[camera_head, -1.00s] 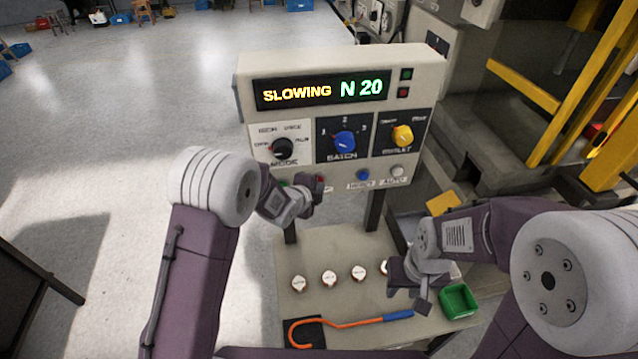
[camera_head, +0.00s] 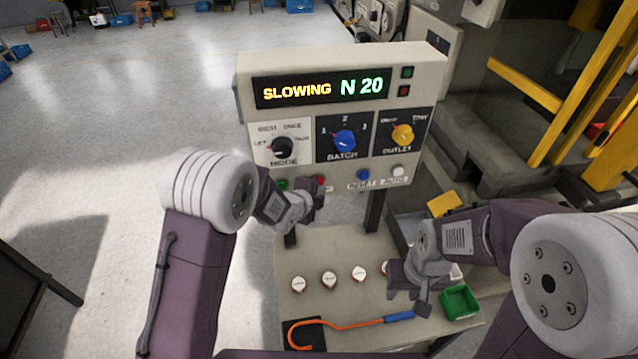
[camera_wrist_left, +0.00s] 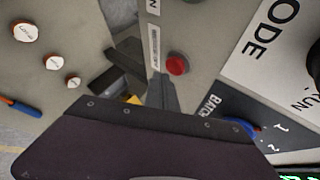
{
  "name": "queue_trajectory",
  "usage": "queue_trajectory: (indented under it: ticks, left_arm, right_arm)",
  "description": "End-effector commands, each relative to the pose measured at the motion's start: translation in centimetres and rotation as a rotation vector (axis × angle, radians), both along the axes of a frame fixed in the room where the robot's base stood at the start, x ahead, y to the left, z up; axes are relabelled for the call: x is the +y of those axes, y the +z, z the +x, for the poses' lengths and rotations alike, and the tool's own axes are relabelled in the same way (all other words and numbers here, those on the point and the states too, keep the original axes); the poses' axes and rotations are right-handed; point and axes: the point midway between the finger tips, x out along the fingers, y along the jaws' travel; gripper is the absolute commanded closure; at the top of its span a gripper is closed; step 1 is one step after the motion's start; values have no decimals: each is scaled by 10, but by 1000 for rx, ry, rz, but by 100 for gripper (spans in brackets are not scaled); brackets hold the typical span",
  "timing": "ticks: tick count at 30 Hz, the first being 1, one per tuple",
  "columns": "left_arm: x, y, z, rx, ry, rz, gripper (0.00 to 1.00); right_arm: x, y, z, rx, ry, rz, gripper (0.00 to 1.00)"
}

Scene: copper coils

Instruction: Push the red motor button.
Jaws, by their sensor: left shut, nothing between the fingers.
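The red motor button (camera_head: 321,180) is on the lower left of the control panel, partly hidden by my left gripper in the head view. It shows clearly in the left wrist view (camera_wrist_left: 177,65) as a round red cap. My left gripper (camera_head: 316,193) is shut and empty, just in front of and slightly below the button. In the left wrist view the grey fingertips (camera_wrist_left: 161,83) are close beside the button; I cannot tell whether they touch it. My right gripper (camera_head: 422,300) hangs over the right side of the table, its jaw state unclear.
The panel (camera_head: 240,95) reads "SLOWING N 20". A green button (camera_head: 283,184), blue button (camera_head: 363,174) and white button (camera_head: 398,171) share the lower row. Labelled round pieces (camera_head: 329,279), an orange hook (camera_head: 340,324) and a green tray (camera_head: 460,303) are on the table.

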Motion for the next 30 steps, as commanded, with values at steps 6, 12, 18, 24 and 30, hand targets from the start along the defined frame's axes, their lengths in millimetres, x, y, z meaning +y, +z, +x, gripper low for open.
queue_trajectory:
  ticks: [6, 12, 18, 24, 30]
  left_arm:
    - [-4, -2, -18, 0, 0, -1, 100]
    - [-8, -1, -38, 0, -2, -1, 100]
    - [-10, -1, -49, 0, 0, 0, 100]
    - [-10, 0, -49, 0, 0, 0, 100]
    - [-10, 0, -49, 0, 0, 0, 100]
  right_arm:
    - [0, -10, 0, 0, 0, 0, 64]
    - [0, -17, 0, 0, 0, 0, 64]
    - [0, -19, 0, 0, 0, 0, 64]
    - [0, -19, 0, 0, 0, 0, 64]
    - [0, -19, 0, 0, 0, 0, 64]
